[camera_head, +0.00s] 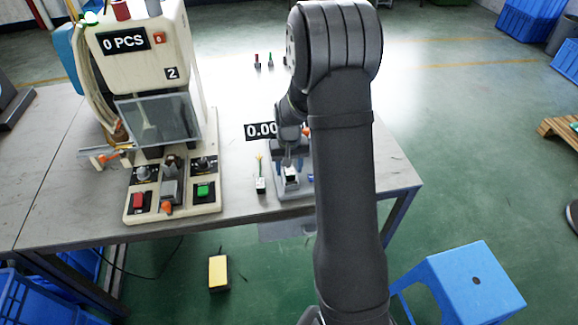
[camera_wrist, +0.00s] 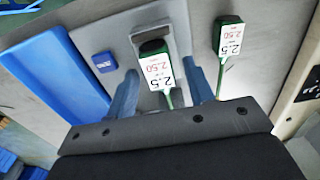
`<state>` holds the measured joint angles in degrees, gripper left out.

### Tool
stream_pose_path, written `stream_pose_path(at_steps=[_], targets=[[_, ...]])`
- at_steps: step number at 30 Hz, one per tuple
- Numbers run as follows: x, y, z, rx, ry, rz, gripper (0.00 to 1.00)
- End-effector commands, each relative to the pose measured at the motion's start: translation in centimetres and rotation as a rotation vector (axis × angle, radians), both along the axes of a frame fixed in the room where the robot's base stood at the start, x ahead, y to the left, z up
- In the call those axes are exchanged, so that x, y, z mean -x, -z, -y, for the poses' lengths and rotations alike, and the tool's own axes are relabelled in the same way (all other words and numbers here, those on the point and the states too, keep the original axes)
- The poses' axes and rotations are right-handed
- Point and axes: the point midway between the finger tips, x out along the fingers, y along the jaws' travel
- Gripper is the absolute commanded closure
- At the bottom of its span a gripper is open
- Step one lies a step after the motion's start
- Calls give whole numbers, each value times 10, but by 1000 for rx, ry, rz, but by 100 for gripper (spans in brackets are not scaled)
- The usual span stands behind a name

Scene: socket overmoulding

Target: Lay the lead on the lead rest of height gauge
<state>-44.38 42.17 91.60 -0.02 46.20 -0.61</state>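The height gauge (camera_head: 282,190) stands near the table's front edge, with a 0.00-style display (camera_head: 261,131), partly covered by my arm. In the wrist view its grey base (camera_wrist: 179,28) shows. A lead with a dark green head and a white 2.5 tag (camera_wrist: 158,70) lies at the gauge, its green cable running towards my wrist. My gripper (camera_wrist: 161,72) has its blue fingers on either side of this lead, with gaps visible, so it looks open. Exact contact with the rest is hidden. A second tagged lead (camera_wrist: 230,38) lies beside the gauge, also in the head view (camera_head: 260,185).
A press machine (camera_head: 172,190) with a 0 PCS display stands left on the table. A small blue block (camera_wrist: 104,62) lies beside the gauge. Small coloured items (camera_head: 257,61) stand at the back. A blue stool (camera_head: 455,285) is on the floor at right.

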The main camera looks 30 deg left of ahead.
Motion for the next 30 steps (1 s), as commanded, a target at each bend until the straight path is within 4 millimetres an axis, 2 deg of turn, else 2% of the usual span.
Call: stream_pose_path(at_steps=[6, 10, 21, 25, 30], targets=[[0, -2, 0, 0, 0, 0, 52], [0, -13, 0, -1, 0, 1, 52], [0, -90, 0, -2, 0, 2, 52], [-1, -110, -1, -2, 0, 2, 52], [0, -122, 0, -1, 0, 1, 52]])
